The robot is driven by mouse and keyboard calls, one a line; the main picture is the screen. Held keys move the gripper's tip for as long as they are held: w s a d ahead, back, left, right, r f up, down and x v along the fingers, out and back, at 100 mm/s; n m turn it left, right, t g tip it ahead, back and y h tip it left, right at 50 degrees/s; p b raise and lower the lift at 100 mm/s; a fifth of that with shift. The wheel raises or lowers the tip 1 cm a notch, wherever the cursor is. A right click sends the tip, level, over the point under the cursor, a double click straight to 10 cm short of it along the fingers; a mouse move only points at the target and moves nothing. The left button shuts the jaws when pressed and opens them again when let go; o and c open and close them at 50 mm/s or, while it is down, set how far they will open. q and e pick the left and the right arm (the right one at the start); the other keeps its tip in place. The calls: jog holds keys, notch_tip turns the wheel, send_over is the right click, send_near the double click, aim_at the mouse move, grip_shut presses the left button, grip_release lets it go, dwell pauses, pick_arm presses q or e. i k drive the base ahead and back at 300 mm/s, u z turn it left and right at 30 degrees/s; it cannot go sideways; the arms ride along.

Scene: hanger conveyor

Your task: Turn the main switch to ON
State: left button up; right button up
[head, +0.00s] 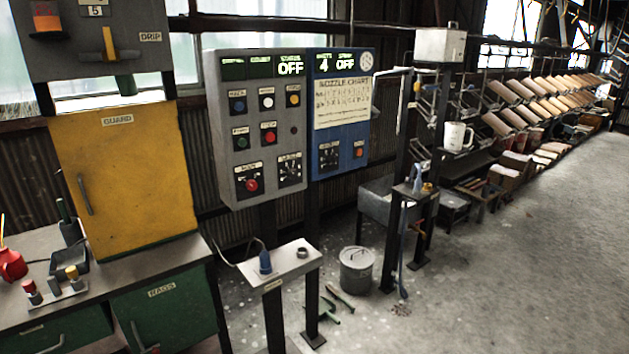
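The grey control panel (238,150) stands left of centre, facing me at an angle. Its display (290,66) reads "STATUS OFF". The label is too small to read surely, and I cannot tell which way the switch is turned. A black dial (290,170) sits to its right. Above are several push buttons, including a red button (268,137) and a green button (242,143). Neither of my grippers is in view.
A blue spray panel (340,115) with a nozzle chart adjoins on the right. A yellow guard door (125,175) and a green bench (165,308) stand left. A small stand (285,262) is in front of the panel, with a bucket (356,270) nearby. The floor at right is clear.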

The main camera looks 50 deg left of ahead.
aim_at(250, 185)
jog(key=z, duration=0.1)
jog(key=i, duration=1.1)
jog(key=u, duration=0.65)
jog(key=i, duration=0.85)
jog(key=u, duration=0.75)
